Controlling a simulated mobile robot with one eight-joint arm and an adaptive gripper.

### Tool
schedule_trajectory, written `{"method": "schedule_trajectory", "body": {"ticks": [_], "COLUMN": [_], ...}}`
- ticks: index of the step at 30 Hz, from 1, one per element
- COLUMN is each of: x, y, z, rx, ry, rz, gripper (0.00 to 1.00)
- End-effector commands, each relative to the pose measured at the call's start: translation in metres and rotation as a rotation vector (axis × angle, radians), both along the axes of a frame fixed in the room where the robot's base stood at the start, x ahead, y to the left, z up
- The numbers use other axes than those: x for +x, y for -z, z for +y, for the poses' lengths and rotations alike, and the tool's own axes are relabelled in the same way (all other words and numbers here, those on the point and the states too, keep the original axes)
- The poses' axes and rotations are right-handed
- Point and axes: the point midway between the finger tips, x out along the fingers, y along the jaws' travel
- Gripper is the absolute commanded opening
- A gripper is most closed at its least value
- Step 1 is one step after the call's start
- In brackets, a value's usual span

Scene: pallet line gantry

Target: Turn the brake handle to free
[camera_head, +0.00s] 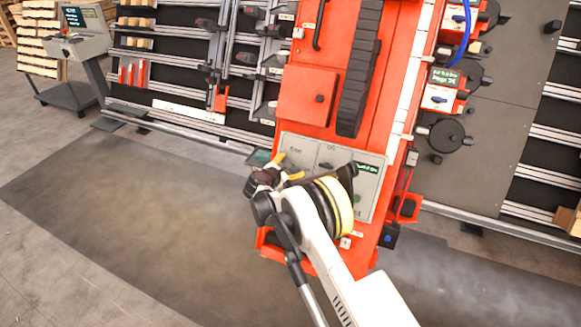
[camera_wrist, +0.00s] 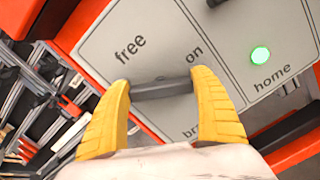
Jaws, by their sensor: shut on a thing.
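The brake handle (camera_wrist: 162,90) is a dark grey bar on the grey panel, between the yellow fingers of my gripper (camera_wrist: 162,95) in the wrist view. The gripper is shut on the handle, with one finger at each end of it. The grey panel (camera_wrist: 155,30) carries the printed words "free", "on" and "home"; a word starting "br" is partly covered by my gripper. In the head view the panel (camera_head: 377,175) is on the lower part of the orange gantry, and my gripper (camera_head: 287,168) is at its left side. My arm hides part of the panel, and the handle is hard to make out there.
A green light (camera_wrist: 260,54) glows by "home". The orange gantry column (camera_head: 305,95) rises behind my arm. Racks with tools stand behind it, and a console (camera_head: 80,40) on a cart stands far left. The dark floor mat (camera_head: 140,200) at left is clear.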

Motion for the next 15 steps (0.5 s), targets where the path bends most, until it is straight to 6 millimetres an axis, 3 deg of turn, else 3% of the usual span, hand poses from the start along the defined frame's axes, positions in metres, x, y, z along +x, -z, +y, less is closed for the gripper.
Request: {"method": "schedule_trajectory", "body": {"ticks": [15], "x": [-0.0021], "y": [0.0024], "z": [-0.0009], "rx": [0.406], "ry": [0.229], "rz": [-0.145], "gripper": [0.43]}}
